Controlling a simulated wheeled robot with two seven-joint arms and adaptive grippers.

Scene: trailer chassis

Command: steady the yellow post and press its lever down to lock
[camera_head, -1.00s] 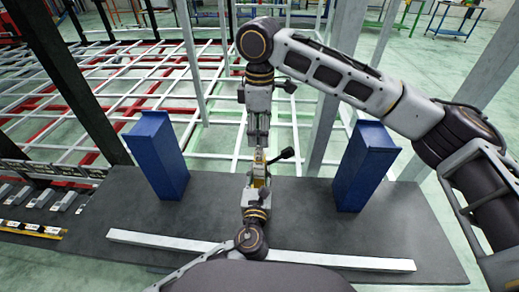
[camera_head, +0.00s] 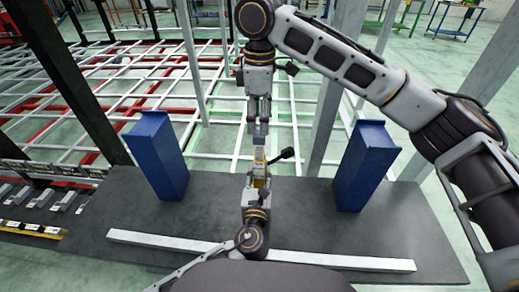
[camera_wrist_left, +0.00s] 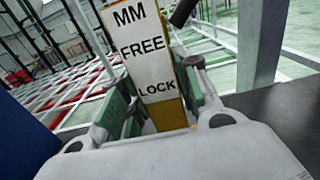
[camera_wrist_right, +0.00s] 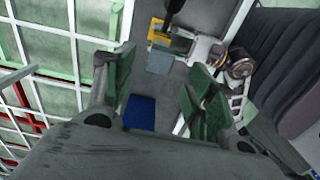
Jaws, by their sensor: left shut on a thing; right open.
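The yellow post (camera_head: 260,172) stands near the middle of the dark table. In the left wrist view its white label (camera_wrist_left: 148,50) reads MM, FREE and LOCK. My left gripper (camera_head: 257,187) is shut on the post, with its green pads (camera_wrist_left: 122,105) on either side. The post's black lever (camera_head: 285,154) sticks out to the right near the top; its end also shows in the left wrist view (camera_wrist_left: 183,12). My right gripper (camera_head: 260,138) is open and empty beyond and above the post, apart from the lever. The right wrist view shows its spread pads (camera_wrist_right: 205,100).
A blue block (camera_head: 157,157) stands left of the post and another blue block (camera_head: 364,165) stands right. A long white bar (camera_head: 260,251) lies along the table's (camera_head: 310,220) near side. Behind is a white and red frame (camera_head: 140,75) with dark uprights.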

